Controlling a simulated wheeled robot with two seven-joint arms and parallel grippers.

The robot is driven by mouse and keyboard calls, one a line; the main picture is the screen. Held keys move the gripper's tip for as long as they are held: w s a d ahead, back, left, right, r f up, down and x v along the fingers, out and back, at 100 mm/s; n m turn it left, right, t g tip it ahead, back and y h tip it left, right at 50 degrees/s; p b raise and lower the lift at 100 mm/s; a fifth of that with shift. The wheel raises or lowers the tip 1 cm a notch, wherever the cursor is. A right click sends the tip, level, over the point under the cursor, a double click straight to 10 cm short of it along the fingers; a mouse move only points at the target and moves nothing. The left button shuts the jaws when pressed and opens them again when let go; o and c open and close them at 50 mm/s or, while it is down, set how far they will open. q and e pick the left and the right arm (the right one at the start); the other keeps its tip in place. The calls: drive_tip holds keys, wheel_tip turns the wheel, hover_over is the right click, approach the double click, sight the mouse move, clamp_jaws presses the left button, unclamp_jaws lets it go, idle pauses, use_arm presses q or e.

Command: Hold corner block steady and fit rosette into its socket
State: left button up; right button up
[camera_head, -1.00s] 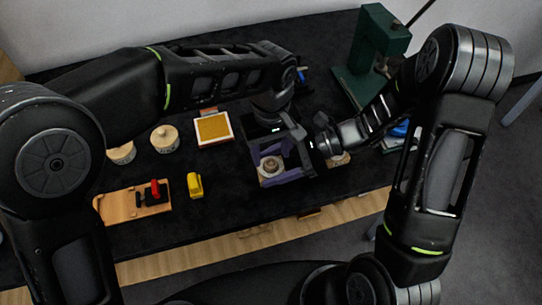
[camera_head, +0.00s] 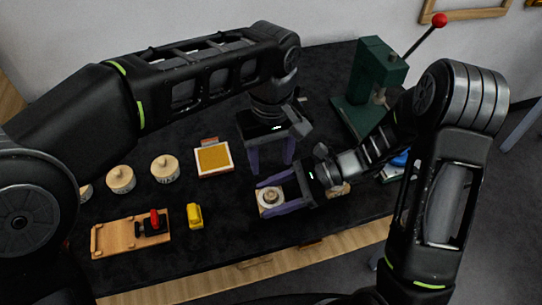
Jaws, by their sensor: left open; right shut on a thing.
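The corner block (camera_head: 262,207) is a small pale square piece on the black table, in the middle of the head view. A round pale-brown piece, which looks like the rosette (camera_head: 270,196), lies on top of it; I cannot tell how deep it sits in the socket. My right gripper (camera_head: 264,198) reaches in from the right, its purple fingers shut on the block from the far and near sides. My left gripper (camera_head: 270,168) is above and behind the block, fingers pointing down, open and empty.
A green press (camera_head: 370,75) with a red-knobbed lever stands at the back right. A framed yellow pad (camera_head: 214,158), lidded round jars (camera_head: 165,169), a yellow object (camera_head: 195,215) and a wooden board (camera_head: 110,238) with a red-handled tool are on the left. The table's front edge is close.

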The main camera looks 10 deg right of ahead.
drive_tip(key=o, duration=1.5)
drive_tip(key=shift+c, duration=0.2)
drive_tip(key=v, duration=1.2)
